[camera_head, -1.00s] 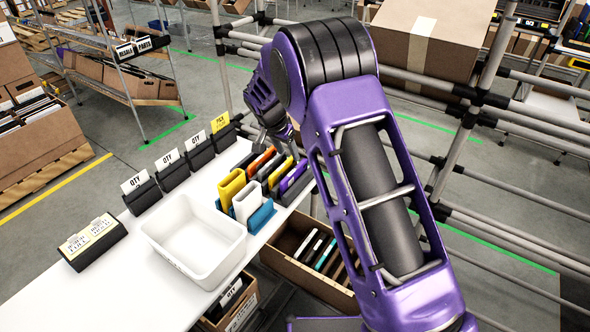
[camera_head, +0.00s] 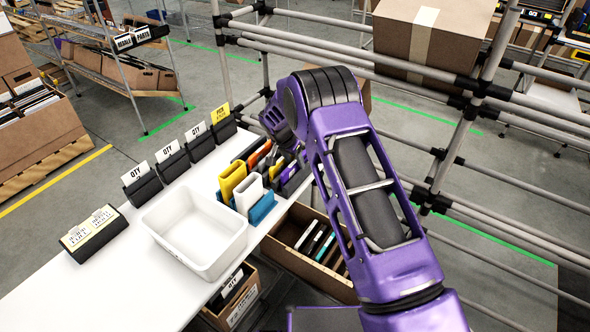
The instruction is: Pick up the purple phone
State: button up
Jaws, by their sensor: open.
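The purple phone (camera_head: 289,172) stands on edge in a rack at the far right end of the white table, at the right of a row of phones. Only a small part of it shows; my gripper covers much of it. My gripper (camera_head: 286,156) is low over the right side of the rack, at the purple phone, and is open. Its fingertips are small and partly hidden, so I cannot tell whether they are around the phone or beside it.
Yellow (camera_head: 232,181), white (camera_head: 248,193) and orange (camera_head: 259,154) phones stand close by in the rack. A white bin (camera_head: 196,232) and black card holders share the table (camera_head: 110,285). A carton of devices (camera_head: 285,258) sits below the table edge. Pipe railing runs behind my arm.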

grip_shut()
dwell(0.4)
